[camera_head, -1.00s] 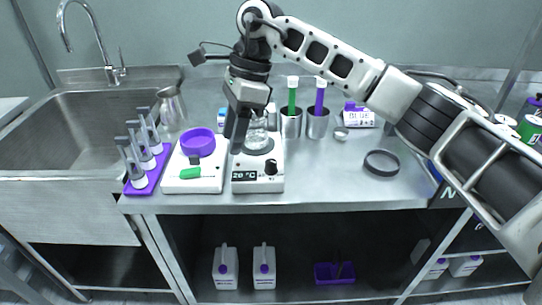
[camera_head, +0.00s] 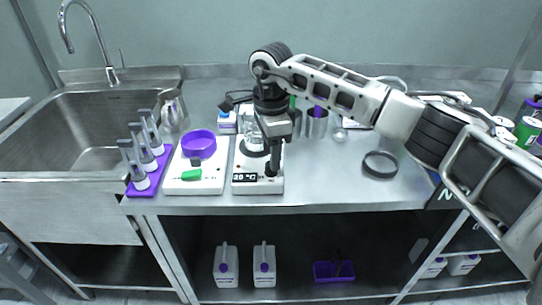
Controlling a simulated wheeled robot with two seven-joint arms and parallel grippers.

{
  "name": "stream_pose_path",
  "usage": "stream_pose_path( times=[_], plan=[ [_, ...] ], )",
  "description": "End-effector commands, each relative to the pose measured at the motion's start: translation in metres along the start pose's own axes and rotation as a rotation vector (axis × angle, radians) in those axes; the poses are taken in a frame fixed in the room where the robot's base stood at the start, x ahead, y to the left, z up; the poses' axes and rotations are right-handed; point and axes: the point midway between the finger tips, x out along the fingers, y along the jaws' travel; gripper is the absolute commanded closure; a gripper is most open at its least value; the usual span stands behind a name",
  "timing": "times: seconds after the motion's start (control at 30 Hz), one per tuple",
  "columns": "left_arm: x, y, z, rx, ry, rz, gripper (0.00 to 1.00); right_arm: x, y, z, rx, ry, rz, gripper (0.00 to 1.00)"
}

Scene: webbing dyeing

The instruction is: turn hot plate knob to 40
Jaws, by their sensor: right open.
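The white hot plate (camera_head: 245,185) stands near the bench's front edge. Its small dark display (camera_head: 245,177) shows digits that look like 20 but are too small to be sure of. A glass vessel (camera_head: 254,139) sits on its round top plate. My right gripper (camera_head: 272,166) points down over the front right of the hot plate, open, with its fingertips at the knob. The knob is mostly hidden by the fingers, and I cannot tell whether they touch it. My left gripper is not in view.
Left of the hot plate, a white device (camera_head: 207,186) holds a purple bowl (camera_head: 199,143). A purple rack (camera_head: 150,184) with several tubes stands further left by the sink (camera_head: 85,130). A dark ring (camera_head: 381,164) lies right, with bare bench around it.

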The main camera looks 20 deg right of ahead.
Motion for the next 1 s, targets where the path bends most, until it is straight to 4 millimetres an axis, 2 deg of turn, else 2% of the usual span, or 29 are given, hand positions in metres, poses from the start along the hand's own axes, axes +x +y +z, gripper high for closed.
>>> stream_pose_path(
  times=[0.2, 0.53, 0.57, 0.7, 0.73, 1.0],
  plan=[
    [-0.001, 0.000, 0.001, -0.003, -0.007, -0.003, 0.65, 0.023, 0.000, 0.000, 0.000, 0.000, 0.001, 0.55],
    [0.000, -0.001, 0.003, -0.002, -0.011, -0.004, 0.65, 0.027, 0.000, 0.001, -0.001, 0.000, -0.001, 0.55],
    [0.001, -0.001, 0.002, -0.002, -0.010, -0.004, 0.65, 0.027, 0.000, 0.001, -0.001, 0.000, -0.001, 0.58],
    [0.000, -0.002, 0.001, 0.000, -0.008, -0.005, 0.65, 0.027, 0.000, 0.001, 0.000, 0.000, 0.000, 0.97],
    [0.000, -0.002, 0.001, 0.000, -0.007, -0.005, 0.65, 0.027, 0.000, 0.001, 0.000, 0.000, 0.000, 1.00],
    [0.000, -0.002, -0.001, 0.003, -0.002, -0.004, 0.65, 0.027, 0.000, 0.001, 0.016, -0.001, 0.000, 1.00]
  ],
)
